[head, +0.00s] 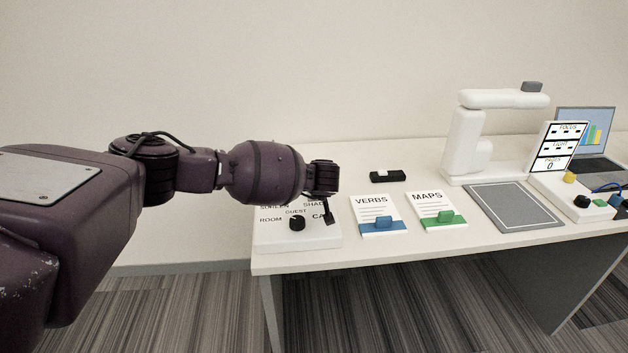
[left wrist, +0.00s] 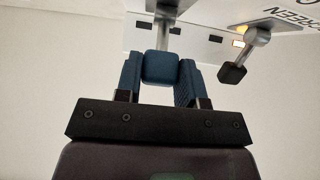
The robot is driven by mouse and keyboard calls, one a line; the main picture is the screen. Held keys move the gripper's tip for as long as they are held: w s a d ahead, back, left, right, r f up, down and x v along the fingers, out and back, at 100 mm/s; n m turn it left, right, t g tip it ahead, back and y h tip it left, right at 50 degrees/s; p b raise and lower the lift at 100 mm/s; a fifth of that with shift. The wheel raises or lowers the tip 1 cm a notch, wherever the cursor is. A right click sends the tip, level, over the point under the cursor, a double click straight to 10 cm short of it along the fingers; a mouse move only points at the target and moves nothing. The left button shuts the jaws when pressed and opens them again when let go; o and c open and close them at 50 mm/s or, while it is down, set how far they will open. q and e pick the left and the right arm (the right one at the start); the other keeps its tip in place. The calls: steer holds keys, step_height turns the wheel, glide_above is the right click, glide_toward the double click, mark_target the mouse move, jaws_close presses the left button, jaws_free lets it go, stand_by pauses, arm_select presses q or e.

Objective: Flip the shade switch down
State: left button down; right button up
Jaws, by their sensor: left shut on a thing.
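The control box (head: 265,240) stands at the table's left end. Its labels include SCREEN, SHADE, ROOM and GUEST, some partly covered by my arm. My left gripper (head: 322,180) is over the box's back right part, by the SHADE label. In the left wrist view, my left gripper (left wrist: 160,75) is shut on the blue tip of a switch lever (left wrist: 163,35), with its silver shaft running up to the box. This looks like the shade switch, but its own label is hidden. A second lever with a black tip (left wrist: 233,73) stands apart, near the SCREEN label. My right gripper is out of view.
A black knob (head: 297,223) sits on the box front. To the right are the VERBS card (head: 371,203), MAPS card (head: 428,199), a small black block (head: 388,176), a grey mat (head: 513,207), a white stand (head: 466,140) and a laptop (head: 590,125). An orange light (left wrist: 239,43) glows beside the black-tipped lever.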

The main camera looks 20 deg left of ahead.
arm_select(q)
steer(key=shift+s+t, duration=0.1)
steer(key=shift+t, duration=0.2)
steer(key=shift+f, duration=0.1)
steer(key=c, duration=0.7)
jaws_free()
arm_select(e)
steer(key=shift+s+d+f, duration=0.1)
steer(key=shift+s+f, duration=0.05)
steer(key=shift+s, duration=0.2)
arm_select(q)
steer(key=shift+s+d, duration=0.1)
steer(key=shift+d, duration=0.05)
steer(key=p+v, duration=0.3)
steer(key=v, duration=0.7)
steer(key=shift+s+d, duration=0.2)
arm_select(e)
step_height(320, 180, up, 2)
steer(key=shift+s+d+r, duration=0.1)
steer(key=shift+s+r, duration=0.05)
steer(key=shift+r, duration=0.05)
